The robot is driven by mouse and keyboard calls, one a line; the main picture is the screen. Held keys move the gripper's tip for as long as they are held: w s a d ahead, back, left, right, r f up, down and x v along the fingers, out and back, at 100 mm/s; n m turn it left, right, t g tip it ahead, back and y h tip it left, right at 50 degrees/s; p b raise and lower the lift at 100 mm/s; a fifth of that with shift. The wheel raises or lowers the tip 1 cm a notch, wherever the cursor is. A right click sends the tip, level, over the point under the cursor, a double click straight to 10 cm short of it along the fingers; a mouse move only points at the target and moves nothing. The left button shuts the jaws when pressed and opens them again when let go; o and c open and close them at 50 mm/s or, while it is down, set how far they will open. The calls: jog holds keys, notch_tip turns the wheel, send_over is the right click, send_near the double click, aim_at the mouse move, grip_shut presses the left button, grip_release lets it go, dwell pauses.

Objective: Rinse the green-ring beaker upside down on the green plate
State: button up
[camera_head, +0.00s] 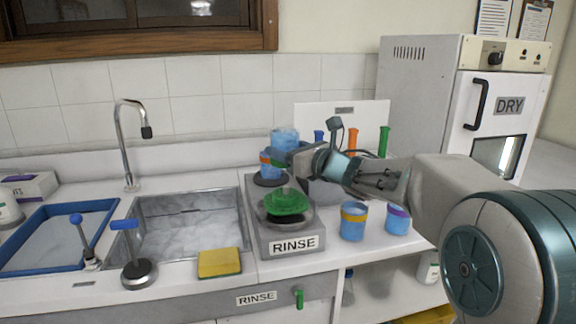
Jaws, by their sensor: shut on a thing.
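My gripper (287,157) is shut on a translucent blue beaker (285,138), held above the rinse station. A bit of green shows at the fingers, which fits the green-ring beaker, but the fingers hide most of its lower part. I cannot tell for sure which way up it is. The green plate (287,203) sits on the front of the grey rinse station (281,247), below the held beaker and apart from it. Nothing stands on the green plate.
An orange-ring blue beaker (266,165) is at the station's rear dark plate (268,181). Yellow-ring (352,225) and purple-ring (397,221) beakers stand right of the station. A sink (190,225), sponge (219,263) and faucet (127,145) are left; a DRY oven (420,95) is at right.

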jog(key=shift+f+b, duration=3.05)
jog(key=shift+b, duration=0.2)
jog(key=shift+d+b, duration=0.1)
jog(key=shift+b, duration=0.3)
jog(key=o, duration=0.4)
jog(key=c, duration=0.3)
